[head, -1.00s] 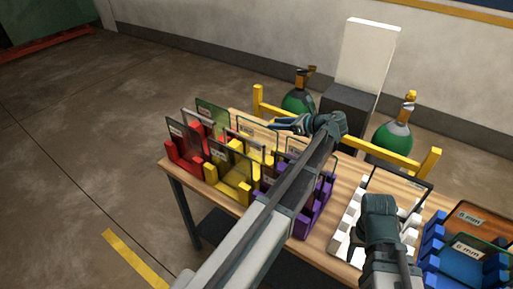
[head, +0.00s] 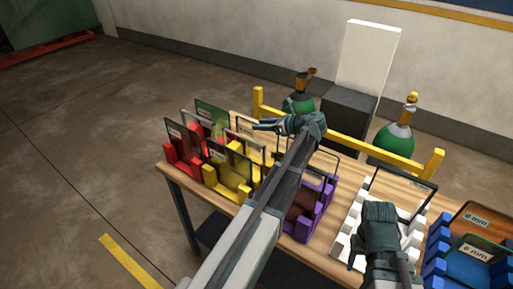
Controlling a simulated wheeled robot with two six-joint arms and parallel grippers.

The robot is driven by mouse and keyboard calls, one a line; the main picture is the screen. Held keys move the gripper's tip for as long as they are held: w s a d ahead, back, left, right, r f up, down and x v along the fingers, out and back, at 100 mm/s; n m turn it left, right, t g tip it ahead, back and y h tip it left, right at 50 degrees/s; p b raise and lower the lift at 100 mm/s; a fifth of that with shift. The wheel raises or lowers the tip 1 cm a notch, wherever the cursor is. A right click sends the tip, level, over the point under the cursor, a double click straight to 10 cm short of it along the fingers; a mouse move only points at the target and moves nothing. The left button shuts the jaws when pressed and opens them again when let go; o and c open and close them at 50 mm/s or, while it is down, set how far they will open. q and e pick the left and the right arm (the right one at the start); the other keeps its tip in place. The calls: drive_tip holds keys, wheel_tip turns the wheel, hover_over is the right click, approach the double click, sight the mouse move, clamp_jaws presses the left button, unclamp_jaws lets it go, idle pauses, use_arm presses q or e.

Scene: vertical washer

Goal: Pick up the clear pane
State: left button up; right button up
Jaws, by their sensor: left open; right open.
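Several panes stand upright in coloured racks on a wooden table. A see-through pane with a dark rim (head: 401,172) stands in the white rack (head: 347,226). Other see-through panes stand behind my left arm, one near the purple rack (head: 322,197) and a labelled one at the back of the yellow rack (head: 251,130); I cannot tell which is the task's clear pane. My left gripper (head: 264,126) is open and empty, above the rear of the yellow rack and pointing left. My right gripper (head: 378,222) is over the white rack; its fingertips are mostly hidden by its wrist.
A red rack (head: 184,163) with dark and green panes stands at the left end. A yellow rail (head: 355,133) and green cylinders (head: 394,138) stand behind the table.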

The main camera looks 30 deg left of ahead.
use_arm(q)
clamp_jaws()
drive_tip(key=shift+r, duration=0.1)
idle(1.2)
